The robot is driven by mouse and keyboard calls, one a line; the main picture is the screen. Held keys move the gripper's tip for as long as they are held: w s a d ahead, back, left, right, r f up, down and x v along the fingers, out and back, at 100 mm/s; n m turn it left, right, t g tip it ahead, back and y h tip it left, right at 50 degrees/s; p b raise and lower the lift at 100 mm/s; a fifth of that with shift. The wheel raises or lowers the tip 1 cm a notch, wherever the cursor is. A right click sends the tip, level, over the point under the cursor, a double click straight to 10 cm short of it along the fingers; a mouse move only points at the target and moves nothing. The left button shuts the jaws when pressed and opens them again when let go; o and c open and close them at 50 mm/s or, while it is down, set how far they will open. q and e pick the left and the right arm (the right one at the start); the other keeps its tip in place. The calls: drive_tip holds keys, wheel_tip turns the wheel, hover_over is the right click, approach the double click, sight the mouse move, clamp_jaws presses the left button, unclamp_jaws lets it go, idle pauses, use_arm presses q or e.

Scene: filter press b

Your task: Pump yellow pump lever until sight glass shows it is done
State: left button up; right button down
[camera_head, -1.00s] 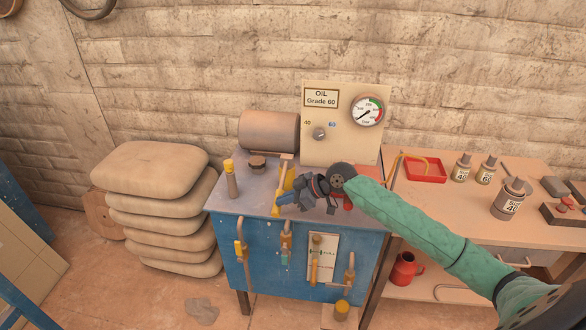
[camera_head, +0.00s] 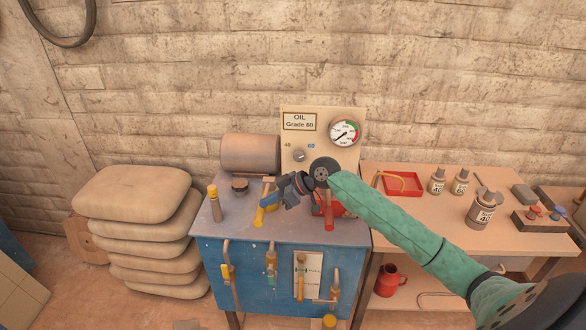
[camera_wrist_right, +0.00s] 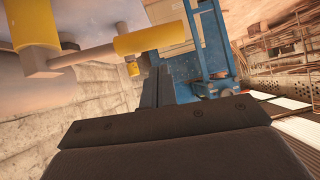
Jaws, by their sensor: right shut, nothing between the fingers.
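The yellow pump lever (camera_head: 258,219) stands on top of the blue press cabinet (camera_head: 245,262), partly hidden by my right gripper. My right gripper (camera_head: 268,202) is shut and empty, right at the lever in the head view; I cannot tell whether they touch. In the right wrist view, a yellow cylinder on a grey bar (camera_wrist_right: 150,40) is just left of the dark fingers (camera_wrist_right: 164,86), with a gap visible. My left gripper is out of view.
A red handle (camera_head: 328,212) stands right of the gripper. A pressure gauge (camera_head: 344,132) and knob (camera_head: 299,155) sit on the back panel. A yellow-topped post (camera_head: 214,202) is at left. Sacks (camera_head: 140,195) stand left; a workbench (camera_head: 415,212) with bottles stands right.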

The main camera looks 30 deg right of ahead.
drive_tip(key=w+a+r+b+v, duration=0.1)
drive_tip(key=b+v, duration=0.5)
drive_tip(key=v, duration=0.5)
wheel_tip(320, 180, up, 6)
drive_tip(key=s+a+t+y, duration=0.1)
drive_tip(key=t, duration=0.1)
drive_tip(key=shift+s+a+r+y+b, duration=0.25)
drive_tip(key=shift+s+a+y+b, duration=0.1)
drive_tip(key=shift+s+y+b, duration=0.1)
idle(0.4)
